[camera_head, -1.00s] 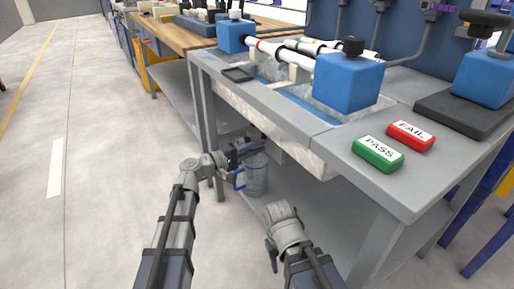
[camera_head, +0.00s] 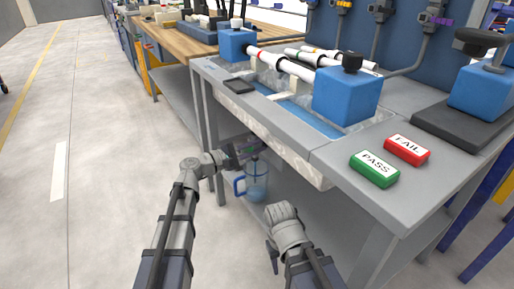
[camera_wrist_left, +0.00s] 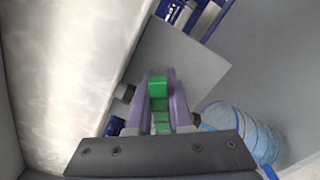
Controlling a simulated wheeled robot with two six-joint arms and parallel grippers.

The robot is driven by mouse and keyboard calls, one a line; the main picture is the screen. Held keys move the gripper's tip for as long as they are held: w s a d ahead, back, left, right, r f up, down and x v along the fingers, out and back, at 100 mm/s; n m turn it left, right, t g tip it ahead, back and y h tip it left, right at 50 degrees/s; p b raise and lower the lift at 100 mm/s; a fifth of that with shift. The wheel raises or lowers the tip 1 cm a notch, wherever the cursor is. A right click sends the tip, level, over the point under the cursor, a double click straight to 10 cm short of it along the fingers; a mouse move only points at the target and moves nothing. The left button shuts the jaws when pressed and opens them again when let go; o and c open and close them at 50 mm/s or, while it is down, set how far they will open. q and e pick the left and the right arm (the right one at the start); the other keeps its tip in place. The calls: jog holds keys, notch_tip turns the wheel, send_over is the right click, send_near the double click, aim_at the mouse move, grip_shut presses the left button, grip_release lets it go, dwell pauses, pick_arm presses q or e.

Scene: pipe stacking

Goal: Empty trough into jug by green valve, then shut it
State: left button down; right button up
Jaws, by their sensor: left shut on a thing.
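The trough (camera_head: 322,123) is set into the bench and holds bluish water under the pipes. Its pale side wall (camera_wrist_left: 60,80) fills the left of the left wrist view. My left gripper (camera_head: 243,150) is beneath the trough, beside the bench leg. Its purple fingers (camera_wrist_left: 160,98) are shut on the green valve handle (camera_wrist_left: 158,88). The jug (camera_head: 257,180) stands below, with a blue handle and a bluish tint inside. It also shows right of the gripper in the left wrist view (camera_wrist_left: 248,132). My right arm is low in the head view, its gripper not visible.
Blue blocks (camera_head: 346,96) hold white pipes (camera_head: 295,70) over the trough. A green PASS block (camera_head: 374,169) and a red FAIL block (camera_head: 407,149) lie on the bench top. The floor at left is clear.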

aim_at(246, 150)
dwell(0.3)
pick_arm(q)
jog(key=c, duration=0.8)
grip_release()
jog(key=shift+a, duration=0.1)
jog(key=v, duration=0.7)
jog(key=shift+s+a, duration=0.2)
jog(key=shift+a, duration=0.1)
